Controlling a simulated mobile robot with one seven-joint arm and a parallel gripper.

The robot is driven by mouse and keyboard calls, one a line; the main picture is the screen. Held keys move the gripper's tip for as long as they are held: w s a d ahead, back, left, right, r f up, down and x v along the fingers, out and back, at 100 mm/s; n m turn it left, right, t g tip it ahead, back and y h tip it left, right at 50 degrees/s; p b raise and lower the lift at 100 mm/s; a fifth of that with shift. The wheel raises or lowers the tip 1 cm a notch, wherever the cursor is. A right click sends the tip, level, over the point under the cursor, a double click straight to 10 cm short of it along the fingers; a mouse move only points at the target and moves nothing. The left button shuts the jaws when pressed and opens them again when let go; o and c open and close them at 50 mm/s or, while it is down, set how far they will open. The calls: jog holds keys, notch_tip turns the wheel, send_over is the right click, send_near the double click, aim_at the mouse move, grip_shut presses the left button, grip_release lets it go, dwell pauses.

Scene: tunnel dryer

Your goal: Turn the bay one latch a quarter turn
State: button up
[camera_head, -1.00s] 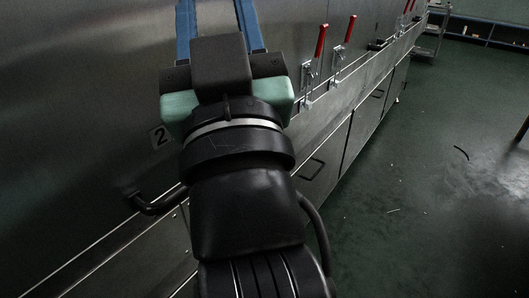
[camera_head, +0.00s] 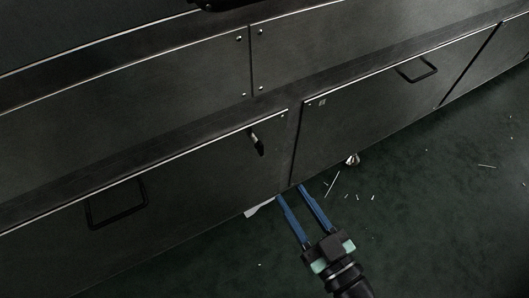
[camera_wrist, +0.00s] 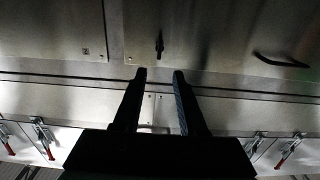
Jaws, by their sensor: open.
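A small dark latch (camera_head: 257,143) sits near the upper right corner of the lower left panel (camera_head: 190,160), its lever pointing downward and slightly right. It also shows in the wrist view (camera_wrist: 159,43), just beyond and between my fingertips. My gripper (camera_head: 291,192) has two long blue fingers, spread apart and empty. In the head view it appears below the latch, by the panel's bottom edge, and in the wrist view (camera_wrist: 159,73) the fingers point toward the panel. The fingers look apart from the latch; the exact gap is unclear.
The same panel has a black handle (camera_head: 117,205); the right panel has another (camera_head: 416,69). A caster (camera_head: 352,159) shows below. The floor (camera_head: 430,220) is mostly clear with scattered scraps. Red-handled clamps (camera_wrist: 43,138) show low in the wrist view.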

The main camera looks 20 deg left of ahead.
aim_at(262, 150)
jog(key=b+x, duration=0.3)
jog(key=x, duration=0.9)
jog(key=shift+w+a, duration=0.1)
jog(key=shift+w, duration=0.05)
grip_shut()
